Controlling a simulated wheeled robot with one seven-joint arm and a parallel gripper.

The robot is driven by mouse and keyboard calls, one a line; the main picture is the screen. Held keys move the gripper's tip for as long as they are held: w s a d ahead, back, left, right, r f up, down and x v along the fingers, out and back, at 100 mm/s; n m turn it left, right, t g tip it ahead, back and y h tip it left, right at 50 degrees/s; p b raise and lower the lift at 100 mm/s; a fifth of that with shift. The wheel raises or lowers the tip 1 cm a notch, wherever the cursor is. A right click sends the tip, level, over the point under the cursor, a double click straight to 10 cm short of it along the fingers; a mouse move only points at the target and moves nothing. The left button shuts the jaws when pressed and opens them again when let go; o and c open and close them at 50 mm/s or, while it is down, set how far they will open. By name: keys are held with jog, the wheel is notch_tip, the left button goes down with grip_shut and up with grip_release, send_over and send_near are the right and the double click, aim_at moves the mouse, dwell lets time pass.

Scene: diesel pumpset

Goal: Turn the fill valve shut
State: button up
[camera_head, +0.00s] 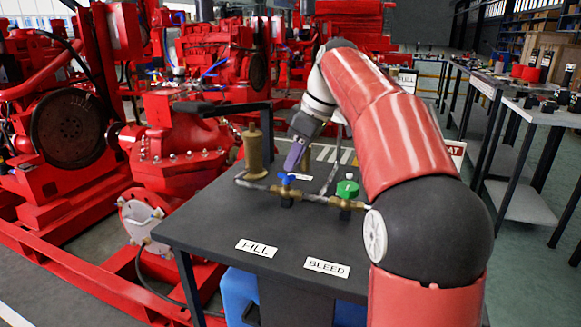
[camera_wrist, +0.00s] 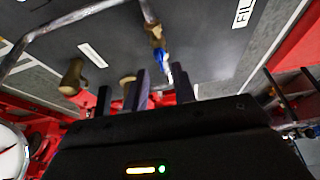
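The valve with a blue handle (camera_head: 287,180) sits on a brass body in the pipe on the dark table, behind the FILL label (camera_head: 256,248). My gripper (camera_head: 296,156) is above and just behind this valve, pointing down, with a purple part showing. In the wrist view, two dark upright fingers stand apart with a gap between them (camera_wrist: 161,85). The blue handle (camera_wrist: 161,60) appears beyond that gap, not gripped. Whether a finger touches it I cannot tell. The fingertips are hard to make out in the head view.
A green-handled valve (camera_head: 347,189) is on the same pipe to the right, behind the BLEED label (camera_head: 326,267). A brass cylinder (camera_head: 253,152) stands to the left. Red pump machinery (camera_head: 180,150) is left of the table.

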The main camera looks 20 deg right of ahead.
aim_at(291, 174)
jog(key=shift+x, duration=1.55)
grip_shut()
